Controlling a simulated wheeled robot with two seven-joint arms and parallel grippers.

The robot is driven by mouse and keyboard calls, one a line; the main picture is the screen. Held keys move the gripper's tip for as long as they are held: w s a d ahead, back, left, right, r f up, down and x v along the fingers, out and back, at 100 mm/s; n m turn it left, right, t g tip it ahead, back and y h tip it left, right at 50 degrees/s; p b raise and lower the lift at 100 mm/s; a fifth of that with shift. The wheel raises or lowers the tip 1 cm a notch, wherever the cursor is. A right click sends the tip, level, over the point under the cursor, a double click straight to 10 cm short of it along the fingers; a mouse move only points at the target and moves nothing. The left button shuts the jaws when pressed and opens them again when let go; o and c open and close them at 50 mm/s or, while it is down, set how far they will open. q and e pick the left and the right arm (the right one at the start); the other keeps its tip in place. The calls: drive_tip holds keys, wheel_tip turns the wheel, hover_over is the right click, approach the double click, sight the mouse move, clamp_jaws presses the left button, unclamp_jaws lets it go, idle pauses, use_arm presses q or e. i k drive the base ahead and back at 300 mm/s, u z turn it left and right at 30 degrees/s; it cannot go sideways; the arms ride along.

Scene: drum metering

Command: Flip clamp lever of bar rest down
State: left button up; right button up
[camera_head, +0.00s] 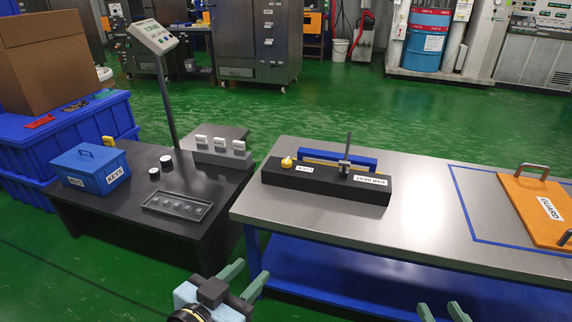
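The bar rest (282,179) is a long black block near the left end of the grey steel table. Its clamp lever (348,148) is a thin grey post standing upright from a small metal clamp towards the right part of the block. A yellow knob (287,161) sits on the block's left end. My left gripper (244,281) is open and empty in front of the table, low in the picture. My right gripper (441,313) shows only two green fingertips at the bottom edge, apart with nothing between them. Neither gripper touches the bar rest.
A blue piece (360,157) stands directly behind the bar rest. An orange guard panel (530,204) with handles lies on the table's right. A dark table (110,208) at left holds a blue KEYS box (92,170), a tray (150,206) and a display post (167,100). The table's middle is clear.

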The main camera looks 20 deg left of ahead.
sight(345, 163)
drive_tip(key=z, duration=0.65)
drive_tip(key=i, duration=0.7)
drive_tip(key=u, duration=0.5)
drive_tip(key=i, duration=0.6)
drive_tip(key=u, duration=0.7)
drive_tip(key=k, duration=0.55)
drive_tip(key=z, duration=0.1)
drive_tip(key=i, duration=0.4)
drive_tip(key=u, duration=0.25)
